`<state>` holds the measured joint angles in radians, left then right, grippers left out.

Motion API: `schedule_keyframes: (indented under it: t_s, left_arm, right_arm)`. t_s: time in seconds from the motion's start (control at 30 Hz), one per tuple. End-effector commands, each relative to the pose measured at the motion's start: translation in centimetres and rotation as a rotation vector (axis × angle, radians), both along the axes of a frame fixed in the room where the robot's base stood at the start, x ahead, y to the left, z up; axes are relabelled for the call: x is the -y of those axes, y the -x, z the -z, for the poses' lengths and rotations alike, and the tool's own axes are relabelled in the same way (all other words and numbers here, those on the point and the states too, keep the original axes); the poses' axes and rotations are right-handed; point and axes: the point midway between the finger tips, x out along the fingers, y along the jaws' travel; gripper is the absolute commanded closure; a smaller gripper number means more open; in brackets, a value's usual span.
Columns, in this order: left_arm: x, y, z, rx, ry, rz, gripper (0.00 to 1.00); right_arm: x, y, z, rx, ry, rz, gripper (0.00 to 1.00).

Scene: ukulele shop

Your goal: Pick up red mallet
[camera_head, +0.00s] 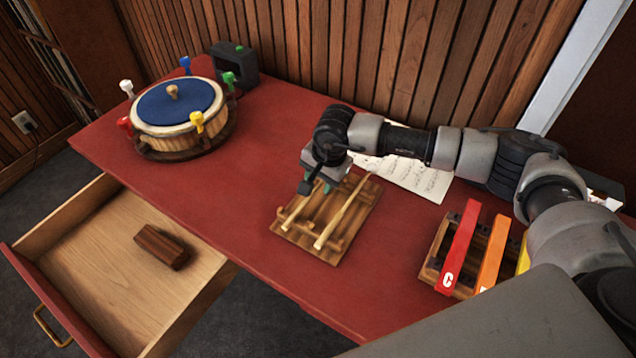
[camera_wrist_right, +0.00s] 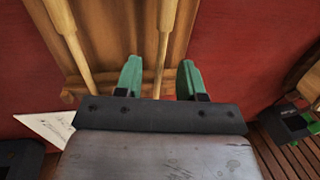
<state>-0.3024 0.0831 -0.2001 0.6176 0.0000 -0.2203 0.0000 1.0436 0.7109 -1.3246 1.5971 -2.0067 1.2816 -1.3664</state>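Two pale wooden mallet sticks lie on a slatted wooden rack (camera_head: 336,232) on the red table. The left stick (camera_head: 304,207) runs up to my right gripper (camera_head: 324,180), and the right stick (camera_head: 342,215) lies beside it. No red mallet head shows; the far ends of the sticks are hidden or unclear. In the right wrist view the green fingers of my right gripper (camera_wrist_right: 159,78) are apart, with one stick (camera_wrist_right: 164,45) passing between them and a visible gap to the right finger. The other stick (camera_wrist_right: 68,40) is outside them. My left gripper is out of view.
A xylophone with red (camera_head: 460,245) and orange (camera_head: 491,253) bars stands right of the rack. Sheet music (camera_head: 418,178) lies behind. A blue-topped drum (camera_head: 178,110) and a black box (camera_head: 234,68) stand at left. An open drawer (camera_head: 110,255) holds a brown block (camera_head: 162,246).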

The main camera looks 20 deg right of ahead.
Motion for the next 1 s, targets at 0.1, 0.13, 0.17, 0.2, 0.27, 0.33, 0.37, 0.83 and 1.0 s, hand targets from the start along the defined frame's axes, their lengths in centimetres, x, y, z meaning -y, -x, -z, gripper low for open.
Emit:
schedule_keyframes:
  t_s: [0.1,0.13,0.17,0.2,0.27,0.33,0.37,0.83,1.0]
  left_arm:
    - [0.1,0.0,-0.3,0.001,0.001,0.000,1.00]
    - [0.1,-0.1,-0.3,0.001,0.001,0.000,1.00]
    - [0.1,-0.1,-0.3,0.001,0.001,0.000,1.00]
    - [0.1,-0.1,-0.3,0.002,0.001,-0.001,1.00]
    - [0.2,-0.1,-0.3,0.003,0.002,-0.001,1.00]
    - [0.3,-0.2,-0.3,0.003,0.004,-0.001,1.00]
    - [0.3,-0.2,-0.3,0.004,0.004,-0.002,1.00]
    - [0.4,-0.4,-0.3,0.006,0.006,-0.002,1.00]
    - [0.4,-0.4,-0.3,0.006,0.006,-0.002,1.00]
  right_arm:
    - [-0.2,-0.2,1.4,-0.002,0.000,0.002,0.61]
    - [-0.2,-0.3,1.6,-0.002,0.000,0.002,0.61]
    - [-0.2,-0.3,1.8,-0.002,0.000,0.002,0.61]
    - [-0.2,-0.3,1.9,0.000,0.000,0.002,0.61]
    - [-0.2,-0.3,1.9,0.000,0.000,0.001,0.61]
    - [-0.2,-0.3,1.9,0.001,-0.001,0.001,0.61]
    - [-0.2,-0.3,1.9,0.001,-0.001,0.001,0.61]
    - [-0.2,-0.4,1.9,0.001,-0.001,0.001,1.00]
    - [-0.2,-0.4,1.8,0.001,-0.001,0.001,1.00]
